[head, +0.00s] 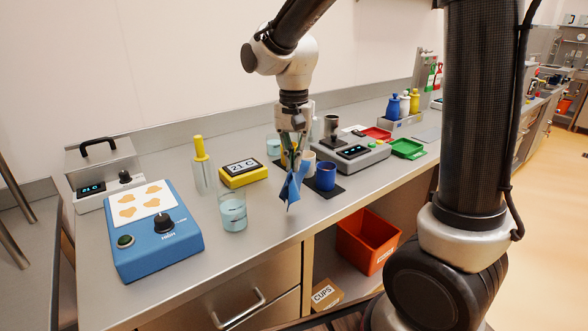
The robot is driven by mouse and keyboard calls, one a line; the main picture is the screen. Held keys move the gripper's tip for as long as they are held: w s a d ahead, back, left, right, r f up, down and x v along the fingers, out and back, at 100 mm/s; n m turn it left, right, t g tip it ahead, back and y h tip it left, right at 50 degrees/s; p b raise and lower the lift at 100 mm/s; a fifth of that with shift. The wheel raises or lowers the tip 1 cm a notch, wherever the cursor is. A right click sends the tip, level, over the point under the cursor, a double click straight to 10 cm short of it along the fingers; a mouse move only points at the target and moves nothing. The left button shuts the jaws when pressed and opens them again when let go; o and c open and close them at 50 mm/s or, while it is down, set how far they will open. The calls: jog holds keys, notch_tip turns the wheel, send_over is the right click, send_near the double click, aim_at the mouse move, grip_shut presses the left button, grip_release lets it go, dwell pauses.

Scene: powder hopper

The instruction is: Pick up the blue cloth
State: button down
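The blue cloth (291,187) hangs in folds from my gripper (293,160), above the front part of the grey bench. The fingers appear closed on its upper part. Its lower corner hangs close to the bench; I cannot tell whether it touches. The cloth and fingers partly cover what stands behind them.
A glass beaker (233,213) stands left of the cloth, and a blue mug (325,176) stands right of it. A yellow timer (243,173), a blue hotplate (155,238) and a grey scale (350,157) are also on the bench. Bare bench (262,235) lies in front.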

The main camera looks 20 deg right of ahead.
notch_tip(320, 180, up, 9)
dwell(0.4)
